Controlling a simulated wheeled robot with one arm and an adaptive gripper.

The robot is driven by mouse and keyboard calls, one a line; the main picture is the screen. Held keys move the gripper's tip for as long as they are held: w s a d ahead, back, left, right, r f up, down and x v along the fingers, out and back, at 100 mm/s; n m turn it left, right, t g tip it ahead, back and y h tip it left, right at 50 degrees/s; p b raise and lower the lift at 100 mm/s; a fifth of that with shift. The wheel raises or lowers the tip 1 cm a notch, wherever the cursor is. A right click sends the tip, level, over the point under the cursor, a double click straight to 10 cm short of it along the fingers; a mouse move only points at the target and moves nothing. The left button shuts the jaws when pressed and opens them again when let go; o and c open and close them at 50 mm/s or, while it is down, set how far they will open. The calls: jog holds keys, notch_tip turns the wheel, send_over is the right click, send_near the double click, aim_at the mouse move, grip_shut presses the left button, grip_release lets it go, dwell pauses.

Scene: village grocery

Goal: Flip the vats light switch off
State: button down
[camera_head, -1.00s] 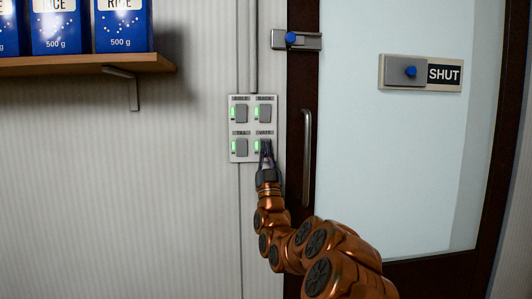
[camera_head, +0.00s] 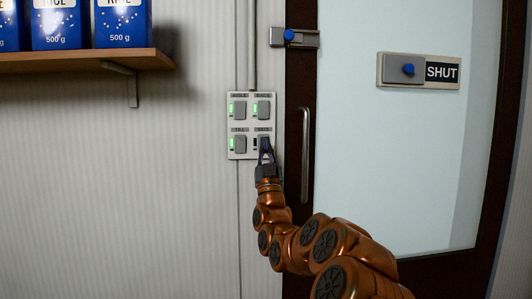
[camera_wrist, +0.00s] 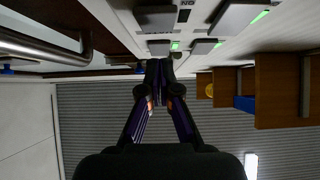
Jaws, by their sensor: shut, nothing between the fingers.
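A pale switch panel (camera_head: 250,126) with two rows of two grey rockers is on the wall left of the door. The lower right rocker (camera_head: 264,140) has a dark indicator beside it; the other three indicators glow green. The small labels are too blurred to read. My gripper (camera_head: 265,153) is shut and empty, its tips at the lower right rocker and partly covering it. Whether they touch it I cannot tell. In the wrist view the closed fingertips (camera_wrist: 160,66) point toward the panel, with grey rockers and green lights above them.
A dark-framed door with a vertical handle (camera_head: 305,155) is close to the right of the panel. A wooden shelf (camera_head: 85,61) with blue rice packs is upper left. The wall below it is clear.

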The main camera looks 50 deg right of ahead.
jog(key=s+a+f, duration=0.5)
jog(key=s+f, duration=0.1)
jog(key=s, duration=0.1)
jog(key=shift+a, duration=0.4)
jog(key=shift+w+p, duration=0.15)
jog(key=shift+p, duration=0.15)
dwell(0.4)
